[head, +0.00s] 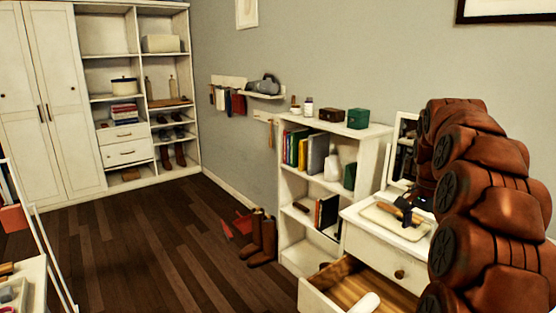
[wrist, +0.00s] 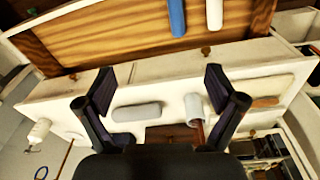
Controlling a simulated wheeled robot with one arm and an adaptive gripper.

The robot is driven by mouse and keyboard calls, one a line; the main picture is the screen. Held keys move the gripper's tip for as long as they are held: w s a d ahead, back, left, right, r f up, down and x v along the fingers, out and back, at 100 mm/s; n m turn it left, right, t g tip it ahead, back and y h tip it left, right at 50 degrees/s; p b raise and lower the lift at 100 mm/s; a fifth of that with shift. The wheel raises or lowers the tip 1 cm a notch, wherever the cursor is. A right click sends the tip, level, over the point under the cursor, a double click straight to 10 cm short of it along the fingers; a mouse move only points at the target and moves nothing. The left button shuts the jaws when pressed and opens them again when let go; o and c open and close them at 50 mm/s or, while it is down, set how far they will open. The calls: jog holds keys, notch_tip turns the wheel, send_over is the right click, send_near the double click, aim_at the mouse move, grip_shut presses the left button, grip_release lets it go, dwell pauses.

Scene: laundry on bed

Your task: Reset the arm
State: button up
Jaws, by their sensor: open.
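My gripper (wrist: 158,88) is open and empty in the wrist view, its two dark fingers spread wide apart. It is over the white dresser (wrist: 60,98), with the open drawer (wrist: 110,45) at the top of that view. In the head view my reddish-brown arm is bent in a tall stack at the right and hides part of the dresser (head: 375,240). My dark gripper (head: 412,204) partly shows there beside the arm, close above the dresser top. Its fingertips are hard to make out in the head view.
The drawer (head: 318,293) stands pulled out, with a blue item (wrist: 177,17) and a white item (wrist: 214,14) inside. A grey item (wrist: 137,111), a white cup-like item (wrist: 194,105) and a mirror (head: 402,150) are on the dresser. A bookshelf (head: 291,210) and boots (head: 262,240) stand left. Open floor (head: 150,240) lies beyond.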

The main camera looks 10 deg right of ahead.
jog(key=s+a+n+p, duration=0.1)
jog(key=s+a+n, duration=0.3)
jog(key=a, duration=0.6)
jog(key=s+a+n, duration=0.4)
jog(key=s+a, duration=0.1)
jog(key=a, duration=0.5)
jog(key=s+a+f+n, duration=0.3)
jog(key=s+a+f, duration=0.1)
jog(key=s, duration=0.5)
jog(key=s+a+f+n+g+p, duration=0.1)
jog(key=s+a+f+n, duration=0.3)
jog(key=s+a, duration=0.3)
jog(key=s, duration=0.3)
jog(key=shift+s+f+g+y, duration=0.25)
jog(key=shift+g+y, duration=0.05)
jog(key=shift+y, duration=0.1)
